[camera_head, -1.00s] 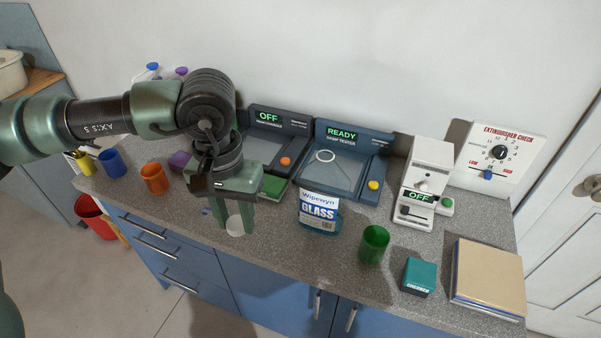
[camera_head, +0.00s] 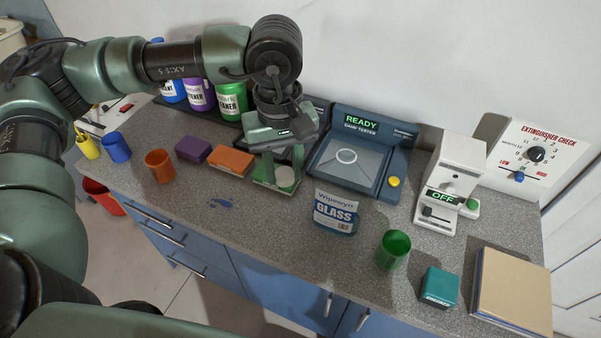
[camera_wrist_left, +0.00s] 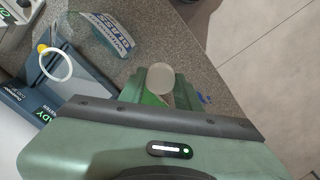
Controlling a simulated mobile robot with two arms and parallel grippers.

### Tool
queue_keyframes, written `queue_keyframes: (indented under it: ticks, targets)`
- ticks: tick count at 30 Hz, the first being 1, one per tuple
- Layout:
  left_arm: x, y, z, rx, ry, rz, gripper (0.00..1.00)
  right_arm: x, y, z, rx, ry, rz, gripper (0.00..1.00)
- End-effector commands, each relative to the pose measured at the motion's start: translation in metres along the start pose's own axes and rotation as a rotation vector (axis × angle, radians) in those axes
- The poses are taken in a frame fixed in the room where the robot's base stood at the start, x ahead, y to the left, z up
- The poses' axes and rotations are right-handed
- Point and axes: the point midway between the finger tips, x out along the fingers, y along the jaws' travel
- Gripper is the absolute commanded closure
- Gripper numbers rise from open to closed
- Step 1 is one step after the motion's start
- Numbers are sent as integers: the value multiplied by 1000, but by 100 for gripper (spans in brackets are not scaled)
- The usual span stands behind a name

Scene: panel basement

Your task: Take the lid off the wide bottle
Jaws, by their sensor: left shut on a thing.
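The wide bottle (camera_head: 336,212) is a low, broad, clear bottle of blue liquid labelled Wipewyn Glass. It stands on the counter right of my left gripper. It also shows in the left wrist view (camera_wrist_left: 102,36), at the upper left; no lid shows on it. My left gripper (camera_head: 283,178) points down and is shut on a pale round lid (camera_head: 286,177), apart from the bottle. The lid also shows between the fingers in the left wrist view (camera_wrist_left: 160,82). A green block (camera_head: 264,186) lies below the fingers; I cannot tell whether they touch it. My right gripper is out of view.
The damp tester (camera_head: 345,175) with a white ring stands behind the bottle. A green cup (camera_head: 393,249) and teal box (camera_head: 439,287) are at right. Orange (camera_head: 231,162) and purple (camera_head: 193,149) blocks lie left of the gripper. Blue marks (camera_head: 220,203) are on the counter's clear front.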

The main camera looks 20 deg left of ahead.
Motion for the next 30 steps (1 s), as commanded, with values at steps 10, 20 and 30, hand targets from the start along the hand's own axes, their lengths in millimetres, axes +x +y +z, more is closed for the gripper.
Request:
queue_keyframes:
  ticks: [10, 20, 30]
  targets:
    - [-4, 6, -14, -757, 4, 8, 100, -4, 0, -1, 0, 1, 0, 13]
    - [-8, 8, -29, -1567, 2, 15, 100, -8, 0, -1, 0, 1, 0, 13]
    - [-9, 5, -45, -2415, -2, 8, 100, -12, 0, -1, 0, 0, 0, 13]
